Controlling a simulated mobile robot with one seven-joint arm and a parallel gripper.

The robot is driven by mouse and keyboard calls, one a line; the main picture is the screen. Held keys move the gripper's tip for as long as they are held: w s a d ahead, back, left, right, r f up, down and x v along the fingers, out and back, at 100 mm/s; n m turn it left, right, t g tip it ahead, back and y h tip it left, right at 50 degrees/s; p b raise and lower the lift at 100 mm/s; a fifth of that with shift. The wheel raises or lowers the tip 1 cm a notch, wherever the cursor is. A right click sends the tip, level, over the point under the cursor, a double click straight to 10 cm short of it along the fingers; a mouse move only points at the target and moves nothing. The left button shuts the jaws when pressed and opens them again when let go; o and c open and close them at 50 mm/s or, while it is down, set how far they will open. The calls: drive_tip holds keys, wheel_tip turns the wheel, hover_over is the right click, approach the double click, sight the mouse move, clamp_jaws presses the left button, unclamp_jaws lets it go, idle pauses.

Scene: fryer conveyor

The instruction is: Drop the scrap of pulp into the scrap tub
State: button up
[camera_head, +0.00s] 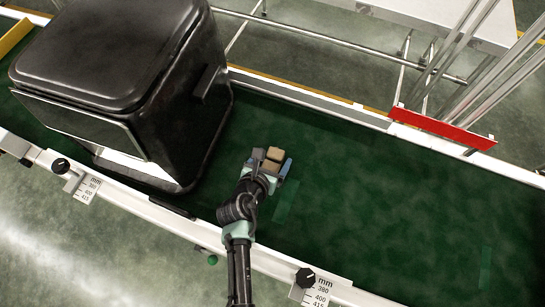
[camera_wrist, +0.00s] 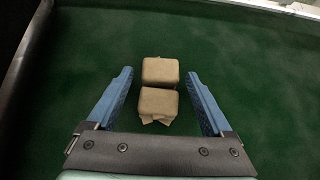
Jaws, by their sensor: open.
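A tan scrap of what looks like pulp, two blocky lumps joined or touching, lies on the green belt. In the wrist view, its far lump (camera_wrist: 161,70) and near lump (camera_wrist: 158,102) sit between my fingers, with a ragged edge under the near one. I cannot tell whether it is one piece. My gripper (camera_head: 271,161) is open around it, low over the belt; in the wrist view, its blue fingers (camera_wrist: 160,78) stand apart from the lumps on both sides. I cannot make out a scrap tub in either view.
A large black lidded fryer (camera_head: 110,50) stands on the green belt (camera_head: 390,200) to the left of my gripper. A red plate (camera_head: 441,128) is on the far rail. Knobs with scales (camera_head: 305,279) line the near rail. The belt to the right is clear.

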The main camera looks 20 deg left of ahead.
drive_tip(key=shift+r, duration=0.1)
drive_tip(key=shift+s+r, duration=0.15)
drive_tip(key=p+v, duration=0.1)
drive_tip(key=v, duration=1)
drive_tip(key=shift+s+r+p, duration=0.2)
drive_tip(key=shift+s+p, duration=0.05)
drive_tip(key=shift+p, duration=0.15)
